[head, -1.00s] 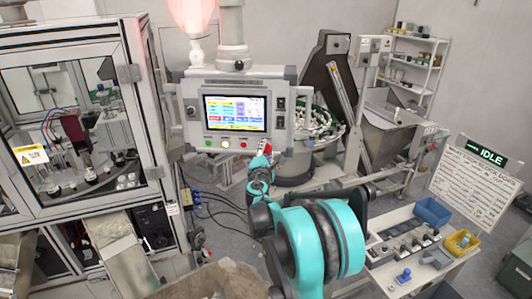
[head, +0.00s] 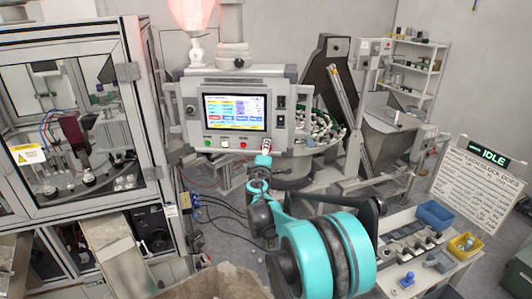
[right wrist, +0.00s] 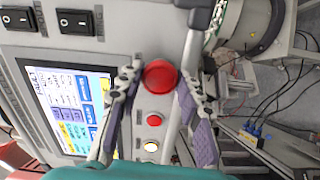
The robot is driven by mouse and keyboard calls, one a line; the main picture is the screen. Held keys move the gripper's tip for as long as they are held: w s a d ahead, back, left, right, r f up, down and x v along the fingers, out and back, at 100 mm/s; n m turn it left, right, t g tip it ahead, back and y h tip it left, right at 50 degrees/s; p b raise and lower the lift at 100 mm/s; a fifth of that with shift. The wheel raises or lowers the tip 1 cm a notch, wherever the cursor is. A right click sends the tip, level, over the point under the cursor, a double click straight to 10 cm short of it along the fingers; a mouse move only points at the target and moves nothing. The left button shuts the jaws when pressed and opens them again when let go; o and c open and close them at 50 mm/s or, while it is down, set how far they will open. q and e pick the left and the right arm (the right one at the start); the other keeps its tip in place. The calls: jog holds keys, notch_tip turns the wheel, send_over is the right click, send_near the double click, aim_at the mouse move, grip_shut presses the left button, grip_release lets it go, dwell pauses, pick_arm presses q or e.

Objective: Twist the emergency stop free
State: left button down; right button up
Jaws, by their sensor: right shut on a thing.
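The emergency stop (right wrist: 159,77) is a round red mushroom button on the grey control panel (right wrist: 133,47), seen in the right wrist view. My right gripper (right wrist: 159,82) is shut on it, with one grey-padded finger on each side of the red head. In the head view my right gripper (head: 266,147) is at the lower right corner of the control panel (head: 192,88) and hides most of the button. Whether the button is pressed or sprung out cannot be told. My left gripper is not in view.
The panel's lit screen (head: 234,111) is left of the gripper, with small buttons (head: 225,144) below it. Two black rocker switches (right wrist: 75,22) are near. A caged machine (head: 70,110) stands at left. A bench (head: 410,262) with bins is at right. A sign reads IDLE (head: 493,156).

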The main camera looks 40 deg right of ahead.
dwell(0.4)
jog(key=o, duration=1.2)
jog(key=shift+d, duration=0.1)
jog(key=shift+c, duration=0.2)
jog(key=v, duration=1.2)
jog(key=s+a+f+m+g+y+b, duration=0.2)
jog(key=s+a+f+y+b, duration=0.2)
jog(key=s+a+f+b, duration=0.3)
jog(key=s+a+f+m+g+y+b, duration=0.2)
jog(key=s+a+f+b, duration=0.5)
jog(key=a+f, duration=0.5)
jog(key=s+a+f+m+g+y+b, duration=0.1)
jog(key=s+a+f+m+y+b, duration=0.3)
jog(key=a+f, duration=0.6)
jog(key=s+f+y+b, duration=0.2)
jog(key=s+f+b, duration=0.1)
jog(key=f, duration=0.6)
jog(key=shift+s+f+g+y+b, duration=0.2)
jog(key=shift+s+g+y+b, duration=0.15)
jog(key=shift+b, duration=0.35)
